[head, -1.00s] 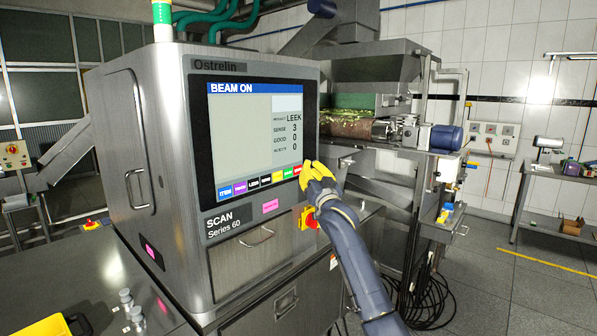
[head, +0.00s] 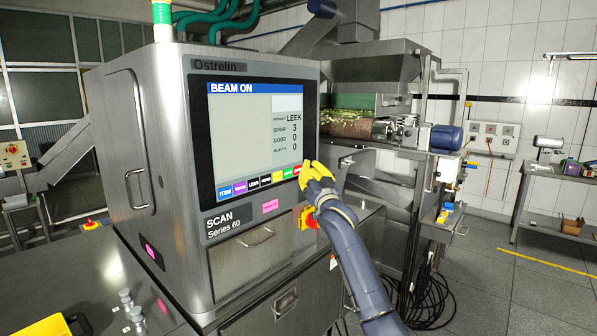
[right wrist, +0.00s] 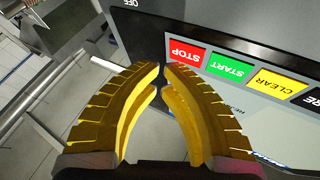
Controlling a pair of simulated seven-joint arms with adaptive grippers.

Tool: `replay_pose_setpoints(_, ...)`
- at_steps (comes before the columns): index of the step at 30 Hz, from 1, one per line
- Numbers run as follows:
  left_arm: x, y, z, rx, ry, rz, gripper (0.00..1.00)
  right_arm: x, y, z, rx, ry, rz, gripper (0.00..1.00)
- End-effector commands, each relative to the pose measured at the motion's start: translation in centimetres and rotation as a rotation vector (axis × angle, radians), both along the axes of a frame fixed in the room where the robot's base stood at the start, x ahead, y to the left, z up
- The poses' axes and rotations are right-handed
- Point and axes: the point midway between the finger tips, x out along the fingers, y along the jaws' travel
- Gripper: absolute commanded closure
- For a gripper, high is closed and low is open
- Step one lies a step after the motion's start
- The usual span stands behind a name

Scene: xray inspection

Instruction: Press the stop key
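The red STOP key (right wrist: 187,53) is at the end of the key row on the machine's screen panel. In the head view a red sliver of the STOP key (head: 297,171) shows at the row's right end. My right gripper (head: 305,177) is beside the panel's lower right corner. In the right wrist view its yellow fingertips (right wrist: 161,69) are together, with nothing seen between them, just beside the STOP key. I cannot tell whether they touch the panel. The screen (head: 255,140) reads BEAM ON.
The green START key (right wrist: 231,68) and yellow CLEAR key (right wrist: 277,83) are next to STOP. A red and yellow switch (head: 307,218) is just below my right gripper. A conveyor machine (head: 375,110) stands behind.

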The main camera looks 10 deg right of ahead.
Motion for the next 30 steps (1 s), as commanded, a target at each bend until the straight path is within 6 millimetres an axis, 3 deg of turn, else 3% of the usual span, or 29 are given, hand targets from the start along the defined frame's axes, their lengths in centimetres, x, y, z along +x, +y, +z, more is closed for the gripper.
replay_pose_setpoints(30,0.03,0.01,0.0,0.0,0.0,0.0,0.56,0.75,0.53,-0.01,0.001,0.0,0.0,1.0)
